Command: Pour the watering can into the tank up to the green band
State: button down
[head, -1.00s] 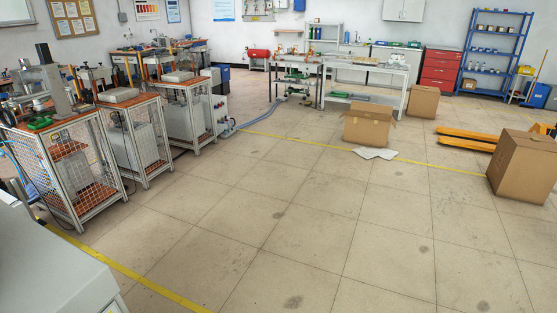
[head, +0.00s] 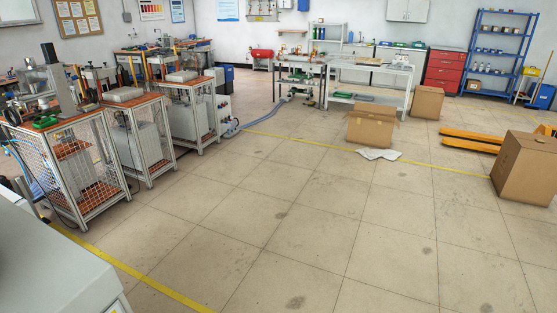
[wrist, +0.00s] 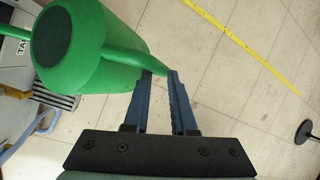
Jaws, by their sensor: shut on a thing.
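The green watering can (wrist: 88,50) fills the upper left of the wrist view, with its round dark opening or base facing the camera. My gripper (wrist: 160,74) is shut on the can's green handle, which passes between the blue fingertips. The can is off the floor. A green spout-like part runs out of the picture at the left. Neither the can nor my gripper shows in the head view. I cannot make out the tank or its green band; a partly cut-off label (wrist: 22,45) starting "TA" shows at the left of the wrist view.
Mesh-sided carts (head: 80,175) stand at the left of the head view. A pale grey cabinet-like body (head: 50,265) fills the lower left corner. Cardboard boxes (head: 371,127) and a yellow pallet jack (head: 470,143) are at the right. The middle floor is clear.

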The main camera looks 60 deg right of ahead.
jog(key=shift+w+a+r+g, duration=0.1)
jog(key=shift+w+r+g, duration=0.25)
jog(key=shift+r, duration=0.4)
jog(key=shift+w+a+r+g, duration=0.1)
jog(key=shift+w+r+g, duration=0.2)
jog(key=shift+r, duration=0.45)
dwell(2.3)
jog(key=shift+w+a+r+g+h+p, duration=0.1)
jog(key=shift+w+r+g+h+p, duration=0.15)
jog(key=shift+r+p, duration=0.25)
jog(key=shift+w+r+g+p, duration=0.1)
jog(key=shift+w+r+p, duration=0.2)
jog(key=shift+r+p, duration=0.15)
jog(key=shift+w+a+r+g+h+p, duration=0.1)
jog(key=shift+w+r+g+h+p, duration=0.15)
jog(key=shift+r+p, duration=0.2)
dwell(2.8)
